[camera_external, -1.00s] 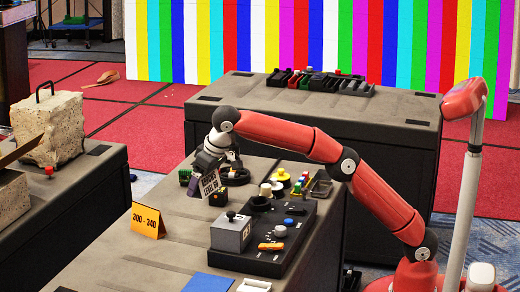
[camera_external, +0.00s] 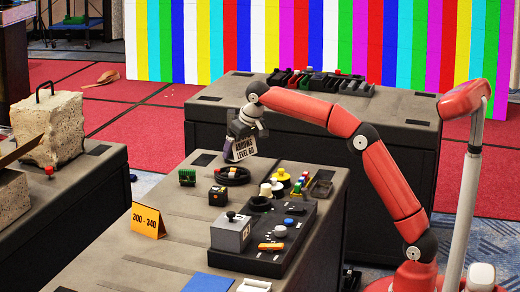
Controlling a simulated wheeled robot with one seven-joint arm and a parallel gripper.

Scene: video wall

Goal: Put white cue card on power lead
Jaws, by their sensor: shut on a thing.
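The white cue card (camera_external: 245,150) with dark printed letters is held at the end of my arm, slightly tilted. My gripper (camera_external: 232,150) is shut on the card and holds it over the far part of the long grey table. The power lead (camera_external: 233,177) is a black coil lying flat on that table. The card is above the far side of the coil and appears apart from it. The exact height gap cannot be told from this view.
A green block (camera_external: 187,177) and a small black-and-orange box (camera_external: 218,196) sit by the coil. A control panel (camera_external: 262,240), white and yellow knobs (camera_external: 272,185) and a dark tray (camera_external: 321,185) are to the right. An orange sign (camera_external: 147,221) stands at left.

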